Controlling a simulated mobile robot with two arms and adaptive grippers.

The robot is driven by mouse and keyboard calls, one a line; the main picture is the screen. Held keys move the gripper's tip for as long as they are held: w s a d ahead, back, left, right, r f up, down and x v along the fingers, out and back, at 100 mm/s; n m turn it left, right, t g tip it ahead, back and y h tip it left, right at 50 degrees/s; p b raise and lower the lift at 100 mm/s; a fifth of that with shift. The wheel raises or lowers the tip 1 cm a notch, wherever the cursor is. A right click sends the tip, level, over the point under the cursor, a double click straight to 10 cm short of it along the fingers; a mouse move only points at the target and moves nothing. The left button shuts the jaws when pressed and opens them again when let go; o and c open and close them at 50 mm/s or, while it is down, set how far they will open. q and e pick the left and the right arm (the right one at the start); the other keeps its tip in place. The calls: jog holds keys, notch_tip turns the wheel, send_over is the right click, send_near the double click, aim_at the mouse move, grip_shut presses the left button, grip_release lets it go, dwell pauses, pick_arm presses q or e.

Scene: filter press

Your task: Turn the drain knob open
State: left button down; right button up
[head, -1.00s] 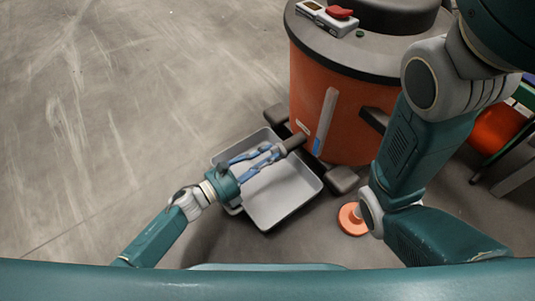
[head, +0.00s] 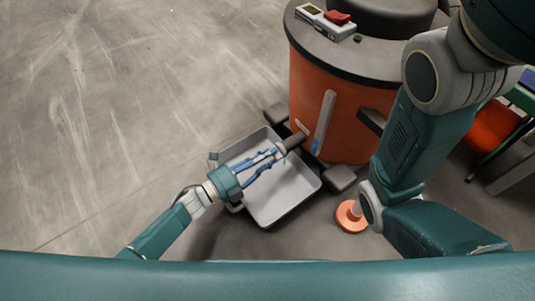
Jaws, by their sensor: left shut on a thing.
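The drain knob (head: 283,148) is a small grey piece at the end of a dark spout (head: 295,140) low on the orange filter press tank (head: 345,110). My left gripper (head: 276,153) reaches in from the lower left with its blue fingers shut on the drain knob. The fingers partly hide the knob, and I cannot tell how far it is turned. My right arm crosses the right side of the view, but its gripper is out of sight.
A grey tray (head: 285,200) lies on the floor under the spout and my left gripper. A dark foot (head: 339,178) of the tank sticks out beside it. An orange disc (head: 350,217) stands on the floor to the right. The floor at left is clear.

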pick_arm(q)
jog(key=shift+f+n, duration=0.1)
jog(key=shift+n, duration=0.9)
jog(key=shift+s, duration=0.1)
jog(key=c, duration=1.5)
grip_release()
jog(key=shift+c, duration=0.2)
jog(key=v, duration=1.2)
